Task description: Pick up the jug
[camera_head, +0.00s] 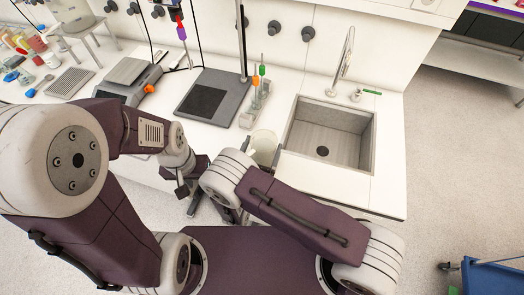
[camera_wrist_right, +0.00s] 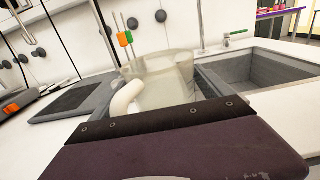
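The jug (camera_head: 265,146) is a translucent, pale vessel near the counter's front edge, left of the sink. It appears upright in the head view, with its lower part hidden behind my right arm. In the right wrist view the jug (camera_wrist_right: 168,75) is close, with its thick white handle (camera_wrist_right: 125,99) towards me. A dark purple part of my own arm covers the bottom of that view and hides the right fingers. My left gripper (camera_head: 194,199) is low, in front of the counter and left of the jug; its fingers are too small and overlapped to read.
The sink (camera_head: 330,135) with a tall faucet (camera_head: 346,52) is right of the jug. A rack with orange and green items (camera_head: 256,96) stands behind it. A dark stand base (camera_head: 212,97) and a scale (camera_head: 128,78) are further left. A blue cart (camera_head: 485,278) is at lower right.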

